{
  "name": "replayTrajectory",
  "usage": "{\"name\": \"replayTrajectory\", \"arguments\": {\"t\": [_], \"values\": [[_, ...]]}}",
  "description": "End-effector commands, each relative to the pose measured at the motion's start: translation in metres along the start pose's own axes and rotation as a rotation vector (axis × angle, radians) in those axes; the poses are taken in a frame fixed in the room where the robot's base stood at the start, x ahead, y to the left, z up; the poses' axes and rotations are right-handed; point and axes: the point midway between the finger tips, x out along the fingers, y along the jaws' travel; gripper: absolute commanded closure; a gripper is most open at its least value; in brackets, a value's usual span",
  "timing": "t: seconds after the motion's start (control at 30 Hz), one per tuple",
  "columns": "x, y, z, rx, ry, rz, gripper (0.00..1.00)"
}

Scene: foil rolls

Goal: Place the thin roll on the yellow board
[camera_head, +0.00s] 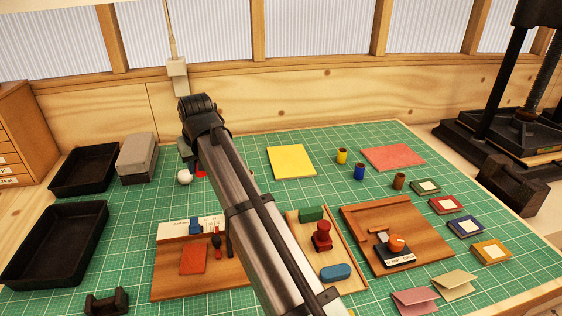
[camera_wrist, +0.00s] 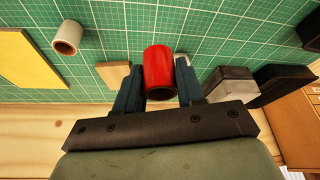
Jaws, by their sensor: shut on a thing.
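My gripper (camera_wrist: 158,88) is shut on a red roll (camera_wrist: 158,66), with one dark finger on each side of it. In the head view only a little of the red roll (camera_head: 200,173) shows beside my arm. I cannot tell whether it touches the mat. The yellow board (camera_head: 291,161) lies flat and bare on the green mat, to the right of my gripper in the head view. It also shows at the left edge of the wrist view (camera_wrist: 28,62). Several rolls are in view, and I cannot judge from these frames which is thinnest.
Yellow (camera_head: 342,156), blue (camera_head: 359,172) and brown (camera_head: 399,180) rolls stand right of the yellow board, near a red board (camera_head: 392,157). Black trays (camera_head: 57,240) are at left.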

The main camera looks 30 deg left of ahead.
Motion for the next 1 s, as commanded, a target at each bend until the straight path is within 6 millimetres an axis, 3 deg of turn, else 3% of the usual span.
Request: {"name": "replayTrajectory", "arguments": {"t": [0.03,0.6,0.8,1.0], "values": [[0.001,0.021,0.001,0.023,0.000,0.010,0.90],[0.002,0.244,-0.002,0.261,0.001,0.109,0.90],[0.001,0.300,-0.006,0.301,0.000,0.124,0.90],[0.004,0.336,-0.026,0.253,0.000,0.105,0.90]]}}
